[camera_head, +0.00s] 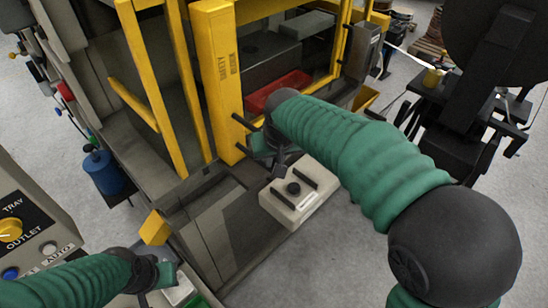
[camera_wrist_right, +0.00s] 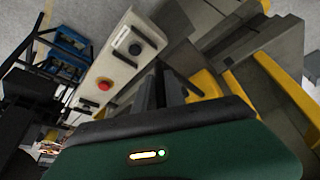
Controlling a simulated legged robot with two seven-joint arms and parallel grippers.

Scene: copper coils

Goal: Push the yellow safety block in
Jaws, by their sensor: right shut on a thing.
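The yellow safety block (camera_head: 213,70) is a tall upright post with dark lettering, at the front of the press in the head view. Black bars stick out from its right side. Yellow parts also show right of the fingers in the wrist view. My right gripper (camera_head: 264,146) is beside the block's lower right side, by these bars. Its dark fingers show close together in the wrist view (camera_wrist_right: 168,88). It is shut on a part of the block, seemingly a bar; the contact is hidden. My left gripper (camera_head: 165,277) is at the lower left, away from the block; its jaws are unclear.
A pale control box (camera_head: 297,192) stands just below my right gripper; its red button (camera_wrist_right: 105,84) shows in the wrist view. A red tray (camera_head: 277,91) lies inside the press. A control panel (camera_head: 30,225) is at left. Floor at lower middle is clear.

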